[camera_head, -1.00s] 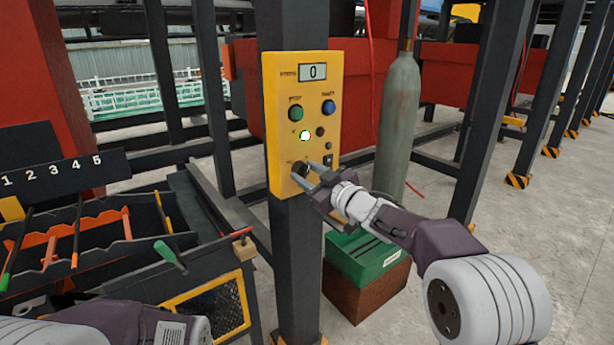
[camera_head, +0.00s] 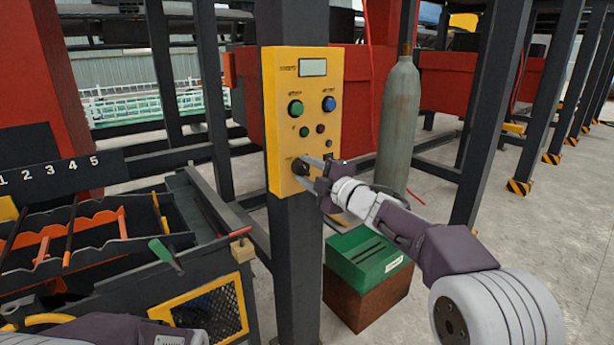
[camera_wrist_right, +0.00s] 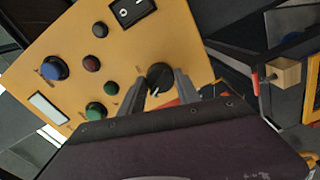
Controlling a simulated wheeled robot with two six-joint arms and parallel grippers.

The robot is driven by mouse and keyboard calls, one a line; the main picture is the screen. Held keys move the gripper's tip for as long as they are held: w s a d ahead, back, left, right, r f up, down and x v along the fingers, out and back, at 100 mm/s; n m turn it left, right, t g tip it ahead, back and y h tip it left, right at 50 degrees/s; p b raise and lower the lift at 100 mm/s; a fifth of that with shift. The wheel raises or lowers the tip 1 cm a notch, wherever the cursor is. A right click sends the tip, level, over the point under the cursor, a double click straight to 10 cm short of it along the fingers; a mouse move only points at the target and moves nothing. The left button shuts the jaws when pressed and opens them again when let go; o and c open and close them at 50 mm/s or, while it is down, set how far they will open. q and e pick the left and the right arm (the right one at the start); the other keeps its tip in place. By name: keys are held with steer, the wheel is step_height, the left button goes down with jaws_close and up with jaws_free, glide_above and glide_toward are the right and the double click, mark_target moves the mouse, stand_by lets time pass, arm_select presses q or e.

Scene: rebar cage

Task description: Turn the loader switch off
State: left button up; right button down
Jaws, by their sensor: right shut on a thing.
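A yellow control panel (camera_head: 283,120) is mounted on a dark post. The loader switch, a black rotary knob (camera_wrist_right: 160,77), sits low on the panel; in the head view my fingers partly cover it (camera_head: 299,167). My right gripper (camera_head: 307,170) is shut on the knob, with one finger on each side in the right wrist view (camera_wrist_right: 163,88). The panel's display (camera_head: 313,67) is blank and the small green lamp (camera_head: 304,132) is dark. A black rocker switch (camera_wrist_right: 132,10) also shows in the wrist view. Part of my left arm shows at the lower left; its gripper is out of view.
A grey gas cylinder (camera_head: 398,125) stands right of the post. A green box (camera_head: 366,256) sits on a brown block below the panel. A dark rack with numbered slots (camera_head: 50,170) and tools is on the left. Open floor lies to the right.

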steer(key=shift+n+b, duration=0.5)
steer(key=shift+n, duration=1)
steer(key=c, duration=0.9)
jaws_free()
steer(key=shift+o, duration=0.2)
steer(key=v, duration=0.9)
steer(key=shift+b, duration=0.3)
